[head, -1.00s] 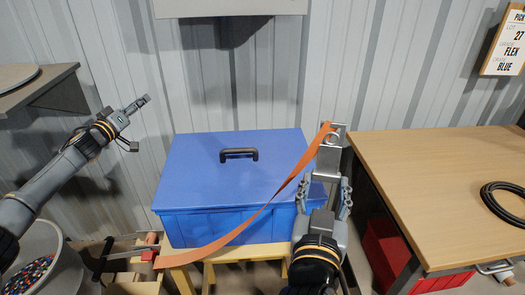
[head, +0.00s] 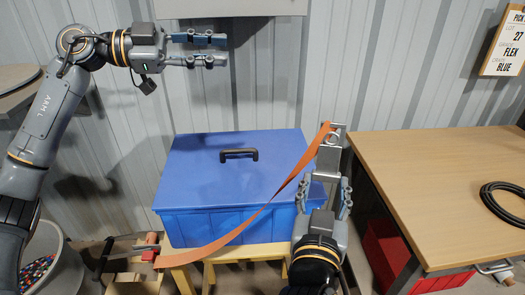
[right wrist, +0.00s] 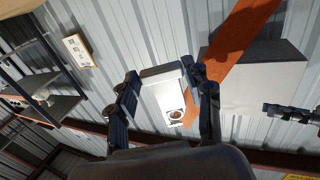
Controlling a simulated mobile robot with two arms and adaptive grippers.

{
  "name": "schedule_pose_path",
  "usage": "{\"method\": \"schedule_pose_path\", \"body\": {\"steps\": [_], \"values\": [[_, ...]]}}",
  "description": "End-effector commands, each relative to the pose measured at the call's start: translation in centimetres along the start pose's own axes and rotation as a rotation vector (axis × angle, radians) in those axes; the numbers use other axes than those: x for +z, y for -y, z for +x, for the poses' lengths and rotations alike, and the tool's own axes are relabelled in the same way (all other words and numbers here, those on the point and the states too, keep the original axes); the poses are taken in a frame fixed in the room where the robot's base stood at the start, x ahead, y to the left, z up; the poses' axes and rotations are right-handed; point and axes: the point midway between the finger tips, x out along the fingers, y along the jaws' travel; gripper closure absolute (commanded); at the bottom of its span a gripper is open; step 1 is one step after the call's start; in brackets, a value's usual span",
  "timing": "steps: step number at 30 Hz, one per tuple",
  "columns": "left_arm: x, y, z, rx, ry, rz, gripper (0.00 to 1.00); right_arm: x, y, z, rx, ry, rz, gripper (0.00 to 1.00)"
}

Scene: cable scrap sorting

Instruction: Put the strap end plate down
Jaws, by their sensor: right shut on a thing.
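The strap end plate (head: 335,136) is a bright metal piece with a hole, fixed to an orange strap (head: 283,183). My right gripper (head: 325,180) is shut on it and holds it up at the right front of the blue box. The right wrist view shows the plate (right wrist: 168,98) between the two fingers (right wrist: 162,78). The strap runs down to the left across the box's front, to near the red-and-wood items at lower left. My left gripper (head: 222,50) is open and empty, above and behind the box, fingers pointing right.
The blue lidded box (head: 205,165) with a black handle stands on a yellow stand (head: 245,252). A wooden table (head: 430,165) with a black cable coil (head: 505,203) is at right, a red bin (head: 388,250) under it. A grey tub (head: 45,255) with coloured bits is at lower left.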

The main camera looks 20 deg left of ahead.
Motion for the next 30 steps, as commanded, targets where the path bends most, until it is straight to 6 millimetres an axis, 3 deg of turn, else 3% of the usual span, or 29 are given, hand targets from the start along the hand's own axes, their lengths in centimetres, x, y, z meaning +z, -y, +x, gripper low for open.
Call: {"method": "schedule_pose_path", "body": {"steps": [1,9,15,23,30], "values": [[1.4,-1.6,1.2,0.038,-0.014,-0.056,0.68,0.0,0.0,0.0,0.0,-0.001,0.0,0.79],[5.5,-10.1,6.3,0.231,-0.116,-0.362,0.68,0.0,0.0,0.0,0.0,-0.001,0.0,0.79],[7.1,-15.6,8.6,0.344,-0.183,-0.568,0.68,0.0,0.0,0.0,0.0,-0.001,0.0,0.79],[6.9,-17.7,10.3,0.381,-0.207,-0.633,0.68,0.0,0.0,0.0,0.0,-0.001,0.0,0.79],[5.6,-18.9,14.2,0.381,-0.208,-0.63,0.68,0.0,0.0,0.0,0.0,-0.001,0.0,0.79]]}}
